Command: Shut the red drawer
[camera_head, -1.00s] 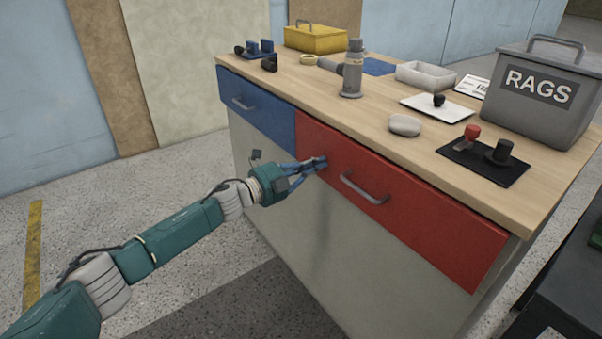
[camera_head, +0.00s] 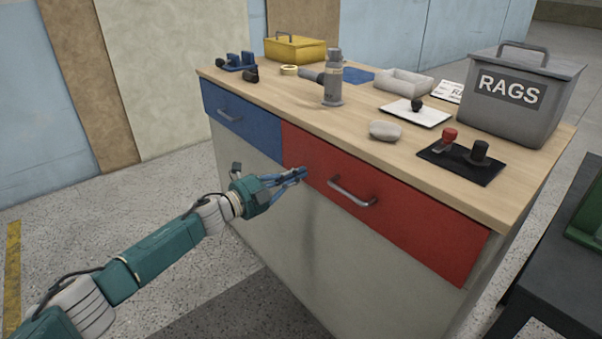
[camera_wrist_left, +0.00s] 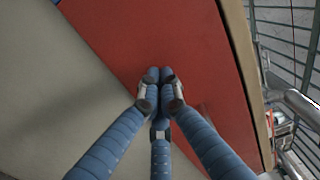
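The red drawer (camera_head: 405,220) is the right-hand front of the workbench, with a grey bar handle (camera_head: 352,190). Its front looks flush, or nearly so, with the blue drawer beside it. My left gripper (camera_head: 303,173) is in front of the red drawer's lower left part, left of the handle. In the left wrist view its blue fingers (camera_wrist_left: 160,74) are together and empty, pointing at the red front (camera_wrist_left: 180,40). I cannot tell whether the tips touch it. My right gripper is not in view.
The blue drawer (camera_head: 242,118) is to the left. The wooden top (camera_head: 300,105) holds a grey RAGS bin (camera_head: 520,100), a black tray (camera_head: 461,163), a pale stone-like object (camera_head: 385,130) and a yellow box (camera_head: 295,50). A dark table (camera_head: 560,265) stands at the right.

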